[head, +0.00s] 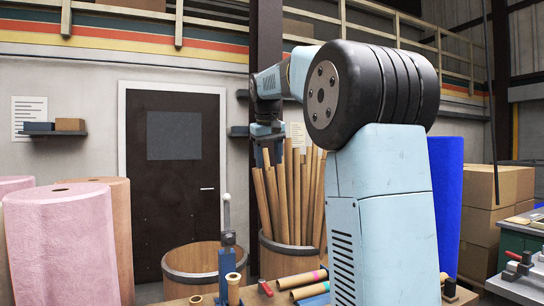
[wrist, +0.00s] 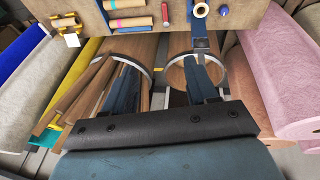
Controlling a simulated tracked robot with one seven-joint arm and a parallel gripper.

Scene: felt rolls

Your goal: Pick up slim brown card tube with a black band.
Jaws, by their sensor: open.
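Several slim brown card tubes (head: 295,195) stand leaning in a wooden barrel (head: 283,262). They also show at the left of the wrist view (wrist: 85,95). I cannot make out a black band on any of them, so I cannot tell which is the named tube. My gripper (head: 268,158) is open and points down near the tube tops at the left of the bundle. In the wrist view its two dark blue fingers (wrist: 162,76) are apart, with no tube seen held between them. My arm hides the right of the bundle in the head view.
An empty barrel (head: 180,268) stands left of the full one. Pink rolls (head: 62,245) stand at the left and a blue roll (head: 446,200) at the right. A bench (wrist: 165,40) holds short banded tubes (head: 300,279) and an upright tube (head: 233,290).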

